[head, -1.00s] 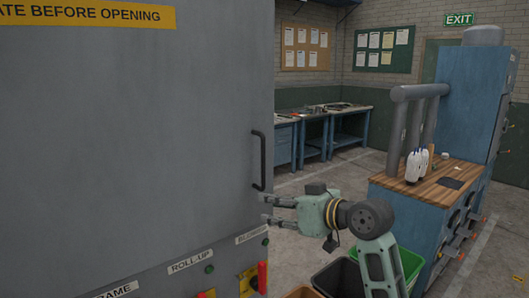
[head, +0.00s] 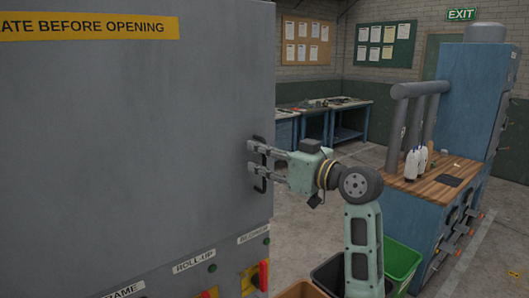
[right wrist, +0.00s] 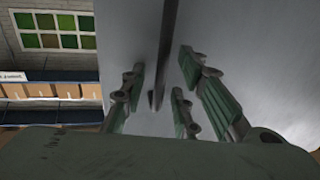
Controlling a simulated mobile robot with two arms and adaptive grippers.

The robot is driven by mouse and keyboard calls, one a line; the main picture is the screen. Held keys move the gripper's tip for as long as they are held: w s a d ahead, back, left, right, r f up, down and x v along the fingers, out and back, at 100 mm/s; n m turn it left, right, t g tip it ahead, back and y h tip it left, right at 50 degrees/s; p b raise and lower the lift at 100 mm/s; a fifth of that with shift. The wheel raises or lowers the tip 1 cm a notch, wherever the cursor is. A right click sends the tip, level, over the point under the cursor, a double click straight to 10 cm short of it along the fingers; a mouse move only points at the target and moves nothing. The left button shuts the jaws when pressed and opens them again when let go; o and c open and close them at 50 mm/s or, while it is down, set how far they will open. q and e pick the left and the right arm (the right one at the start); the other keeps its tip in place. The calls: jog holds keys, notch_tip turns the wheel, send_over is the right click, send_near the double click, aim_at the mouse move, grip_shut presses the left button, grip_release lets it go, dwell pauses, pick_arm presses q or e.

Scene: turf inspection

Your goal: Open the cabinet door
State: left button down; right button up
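The cabinet door (head: 130,150) is a large grey panel filling the left of the head view, and it looks shut. Its dark vertical bar handle (head: 261,184) is near the panel's right edge, its middle partly hidden by my fingers. My right gripper (head: 252,157) is at the handle with its fingers apart, one above the other in the head view. In the right wrist view, the dark handle (right wrist: 158,75) runs between the open fingers (right wrist: 160,92), with gaps visible on both sides. My left gripper is not in view.
Below the door is a strip with labels and a red control (head: 264,276). Bins, one green (head: 402,264), stand on the floor below my right arm. A blue workbench with a wooden top (head: 425,187) is at the right. Open floor lies behind.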

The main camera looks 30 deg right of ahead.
jog(key=shift+w, duration=0.1)
grip_shut()
dwell(0.5)
